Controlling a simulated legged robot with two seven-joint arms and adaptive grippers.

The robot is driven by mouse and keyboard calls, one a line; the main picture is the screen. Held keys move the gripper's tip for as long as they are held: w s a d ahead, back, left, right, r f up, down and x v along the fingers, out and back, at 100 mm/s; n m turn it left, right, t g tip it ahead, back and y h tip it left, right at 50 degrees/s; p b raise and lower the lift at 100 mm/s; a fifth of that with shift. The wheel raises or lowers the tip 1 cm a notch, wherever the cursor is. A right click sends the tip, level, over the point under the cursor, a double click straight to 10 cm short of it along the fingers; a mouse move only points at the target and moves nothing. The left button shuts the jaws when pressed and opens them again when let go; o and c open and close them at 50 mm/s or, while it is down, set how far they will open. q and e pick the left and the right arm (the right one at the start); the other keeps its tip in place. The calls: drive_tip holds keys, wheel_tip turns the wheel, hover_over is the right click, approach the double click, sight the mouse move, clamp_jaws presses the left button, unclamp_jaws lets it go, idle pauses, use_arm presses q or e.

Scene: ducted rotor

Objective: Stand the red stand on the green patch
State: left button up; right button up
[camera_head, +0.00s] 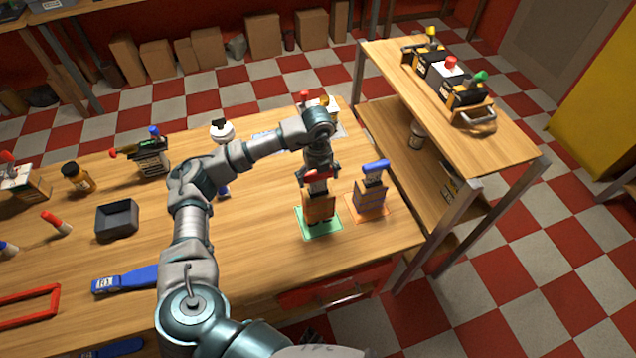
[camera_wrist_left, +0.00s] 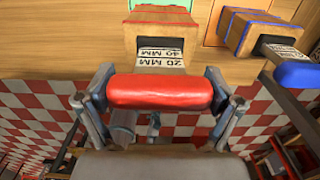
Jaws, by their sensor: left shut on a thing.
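The red stand (camera_head: 319,206) is a wooden block with a label strip and a red top bar. It stands upright on the green patch (camera_head: 318,233) near the front right of the bench. My left gripper (camera_head: 319,174) comes down from above and is shut on the red top bar, which also shows between the fingers in the left wrist view (camera_wrist_left: 160,91). The block's base is within the patch outline as far as I can see; its far side is hidden. My right gripper is not in view.
A blue-topped stand (camera_head: 373,185) is close on the right, on an orange patch (camera_head: 366,212). A black tray (camera_head: 117,219), a blue-handled tool (camera_head: 125,280) and a red frame (camera_head: 28,306) lie to the left. A wooden shelf (camera_head: 500,128) stands beyond the bench's right edge.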

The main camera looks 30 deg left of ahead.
sight(318, 189)
use_arm(q)
wheel_tip(318, 189, down, 3)
drive_tip(key=shift+w+f, duration=0.1)
drive_tip(key=shift+f, duration=0.15)
drive_tip(key=o, duration=1.5)
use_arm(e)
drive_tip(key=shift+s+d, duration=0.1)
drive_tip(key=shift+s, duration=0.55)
use_arm(q)
wheel_tip(318, 189, up, 11)
drive_tip(key=shift+r, duration=0.5)
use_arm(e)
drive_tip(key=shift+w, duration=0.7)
